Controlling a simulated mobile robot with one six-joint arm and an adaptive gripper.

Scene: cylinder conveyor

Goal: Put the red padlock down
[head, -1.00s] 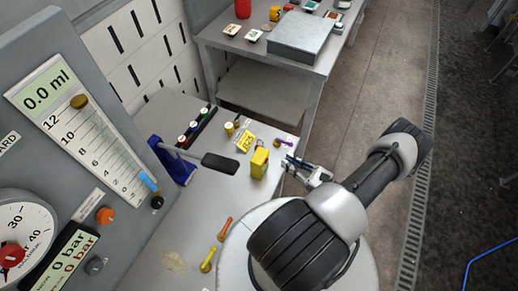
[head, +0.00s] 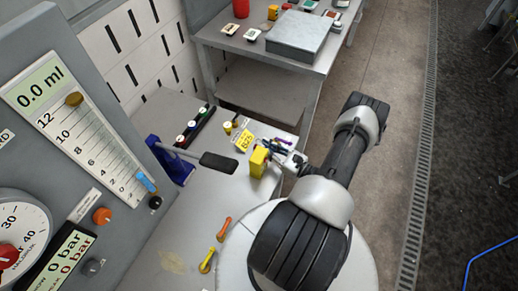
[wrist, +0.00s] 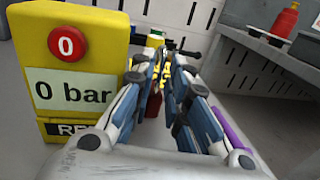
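My gripper (wrist: 168,68) reaches forward in the wrist view, with a narrow gap between its two fingers. A small dark red object (wrist: 153,104), which looks like the red padlock, shows low in that gap, partly hidden by the left finger. I cannot tell whether the fingers grip it or whether it touches the table. In the head view my gripper (head: 284,153) is low over the grey worktop (head: 207,211), just right of the yellow box. The padlock cannot be made out there.
The yellow box (head: 258,162), reading 0 bar (wrist: 70,88), stands close to the left finger. A purple item (wrist: 232,131) lies close on the right. A yellow tag (head: 244,141) and a blue stand with a black-handled lever (head: 219,162) are farther left. Orange (head: 224,229) and yellow (head: 208,260) pieces lie in front.

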